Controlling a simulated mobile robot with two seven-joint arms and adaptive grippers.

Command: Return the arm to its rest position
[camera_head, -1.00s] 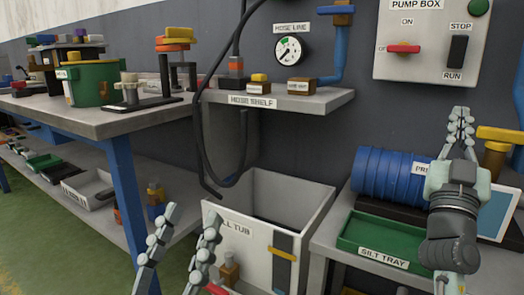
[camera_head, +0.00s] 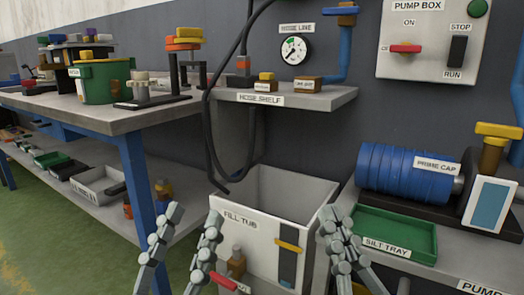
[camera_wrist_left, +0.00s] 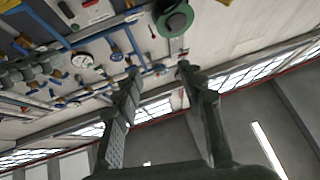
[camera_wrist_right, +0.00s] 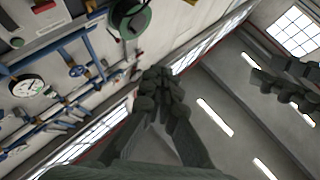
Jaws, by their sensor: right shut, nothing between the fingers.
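My left gripper (camera_head: 188,222) is at the bottom of the head view, in front of the fill tub's left side. Its two fingers stand apart with nothing between them; the left wrist view (camera_wrist_left: 157,72) also shows them spread. My right gripper (camera_head: 338,222) is in front of the fill tub's right edge, its fingers pressed together and empty. The right wrist view shows the same closed fingers (camera_wrist_right: 160,85). Both grippers point upward, and both wrist views look at the upper wall and ceiling.
The white fill tub (camera_head: 237,232) stands behind my grippers. The green silt tray (camera_head: 385,243) and blue prime cap cylinder (camera_head: 400,168) are on the right bench. A dark hose (camera_head: 207,150) hangs from above the hose shelf (camera_head: 325,98). A blue-legged table (camera_head: 130,165) stands on the left.

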